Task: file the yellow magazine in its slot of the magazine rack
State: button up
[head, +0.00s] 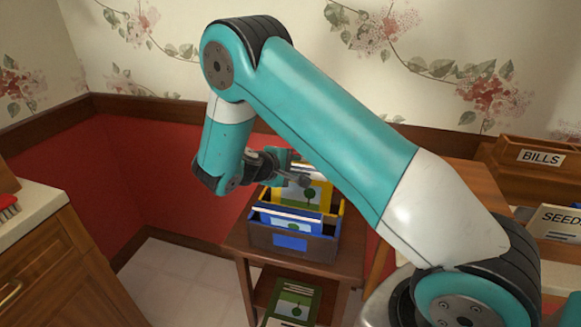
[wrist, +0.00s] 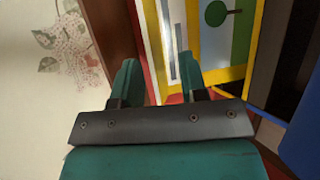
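The yellow magazine (head: 317,187), with a tree picture on its cover, stands at the back part of the magazine rack (head: 318,252). Its lower part is hidden in the head view. My gripper (head: 299,172) is at the magazine's upper left. In the wrist view the fingers (wrist: 157,78) are apart, with the magazine's pale edge between them and the right finger in front of the cover (wrist: 238,73). The fingers do not look closed on it. Whether the magazine rests on the slot's bottom cannot be told.
A blue magazine (head: 282,222) stands in the rack's front compartment. The rack is on a small wooden table (head: 345,262); a green magazine (head: 294,303) lies on its lower shelf. A counter (head: 40,205) is at left. A wooden bills box (head: 540,180) is at right. The wall is close behind.

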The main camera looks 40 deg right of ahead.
jog(key=v, duration=1.7)
jog(key=shift+a, duration=0.25)
jog(key=shift+r, duration=0.1)
jog(key=s+a+r+g+y+p, duration=0.1)
jog(key=s+a+r+y, duration=0.2)
jog(key=s, duration=0.5)
jog(key=s+a+r+n+y+p, duration=0.1)
jog(key=s+a+r+y+p, duration=0.1)
jog(key=s+r+y, duration=0.4)
jog(key=s+a+r+n+g+y+p, duration=0.1)
jog(key=s+a+r+y+p, duration=0.1)
jog(key=s+a+r+y, duration=0.2)
jog(key=s+r+y, duration=0.1)
jog(key=s+y, duration=0.2)
jog(key=s, duration=0.4)
jog(key=shift+s+a+r+g, duration=0.25)
jog(key=shift+s+a+g, duration=0.05)
jog(key=shift+s, duration=0.1)
